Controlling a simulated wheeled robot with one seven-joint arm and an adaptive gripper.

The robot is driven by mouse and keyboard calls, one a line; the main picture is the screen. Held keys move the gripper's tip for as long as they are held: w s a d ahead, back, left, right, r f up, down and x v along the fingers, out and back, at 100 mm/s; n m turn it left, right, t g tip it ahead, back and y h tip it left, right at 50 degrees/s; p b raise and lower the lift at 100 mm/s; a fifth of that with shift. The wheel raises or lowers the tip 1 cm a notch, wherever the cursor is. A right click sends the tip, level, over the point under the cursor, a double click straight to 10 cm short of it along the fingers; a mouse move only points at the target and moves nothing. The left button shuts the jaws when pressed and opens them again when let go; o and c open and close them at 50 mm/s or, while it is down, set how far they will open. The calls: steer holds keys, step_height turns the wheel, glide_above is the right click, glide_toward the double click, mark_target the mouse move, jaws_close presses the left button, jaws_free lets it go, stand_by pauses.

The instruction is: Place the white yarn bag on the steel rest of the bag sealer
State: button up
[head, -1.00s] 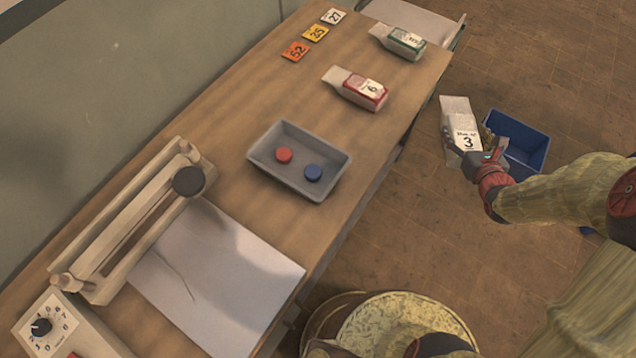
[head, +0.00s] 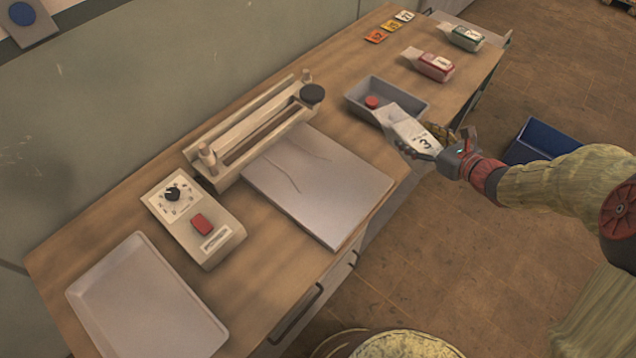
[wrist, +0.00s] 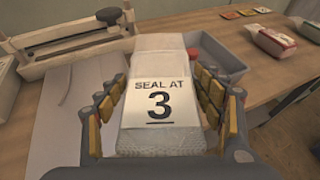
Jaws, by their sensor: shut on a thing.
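The white yarn bag (head: 408,128) has a label reading "SEAL AT 3", which is clear on the bag in the wrist view (wrist: 160,98). My gripper (head: 436,148) is shut on it and holds it in front of the grey tray, near the table's front edge. In the wrist view the fingers of my gripper (wrist: 160,110) lie along both sides of the bag. The bag sealer (head: 250,135) stands at the back of the table.
A grey tray (head: 360,88) with a red disc stands behind the bag. A red-labelled bag (head: 434,66) and a green-labelled bag (head: 466,38) lie farther right. The control box (head: 195,218) and a pale empty tray (head: 145,300) are left.

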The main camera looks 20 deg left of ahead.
steer(key=s+a+f+n+g+y+b, duration=0.1)
steer(key=s+a+f+b, duration=0.1)
steer(key=a, duration=0.4)
steer(key=s+a+f+n+g+b, duration=0.1)
steer(key=s+a+f+b, duration=0.1)
steer(key=s+a+f, duration=0.2)
steer(key=s+a+f+n+g+y+b, duration=0.1)
steer(key=s+a+f+n+g+b, duration=0.1)
steer(key=a, duration=0.6)
steer(key=shift+s+f+y, duration=0.15)
steer(key=shift+s+f, duration=0.2)
steer(key=shift+s, duration=0.25)
steer(key=shift+s+f+y, duration=0.15)
steer(key=shift+s+f, duration=0.2)
steer(key=shift+s, duration=0.25)
step_height(320, 180, down, 4)
steer(key=shift+a+r+b, duration=0.15)
steer(key=shift+r+b, duration=0.1)
steer(key=shift+b, duration=0.6)
steer(key=shift+r, duration=0.1)
steer(key=o, duration=1.4)
steer(key=shift+s+f, duration=0.1)
steer(key=shift+f, duration=0.1)
steer(key=shift+o, duration=0.2)
